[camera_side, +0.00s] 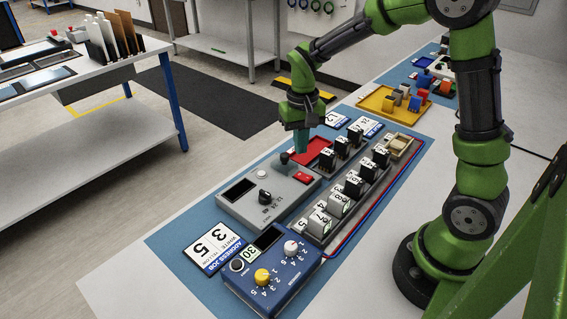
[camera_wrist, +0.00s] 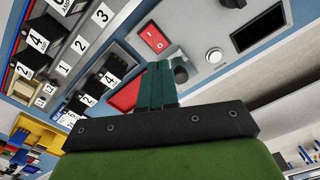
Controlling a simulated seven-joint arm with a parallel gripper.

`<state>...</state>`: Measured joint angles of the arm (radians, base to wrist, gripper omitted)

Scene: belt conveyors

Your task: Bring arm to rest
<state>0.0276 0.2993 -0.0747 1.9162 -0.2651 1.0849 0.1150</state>
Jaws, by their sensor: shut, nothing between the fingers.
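My gripper (camera_side: 301,150) points down with its teal fingers together and empty. It is above the far end of a grey control box (camera_side: 240,207), close to a dark round knob on a stalk (camera_side: 285,158). I cannot tell whether it touches the knob. In the wrist view my gripper's fingers (camera_wrist: 157,68) are pressed together, beside the dark knob (camera_wrist: 181,73) and below a red rocker switch (camera_wrist: 153,38). The grey box also carries a dark display (camera_side: 240,190) and a black dial (camera_side: 264,196).
A rack with several numbered black and grey blocks (camera_side: 338,204) stands right of the grey box. A blue box with dials (camera_side: 272,275) is in front. A red tray (camera_side: 318,151) lies just behind my gripper, and a yellow tray (camera_side: 375,102) farther back. Air above the left floor is open.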

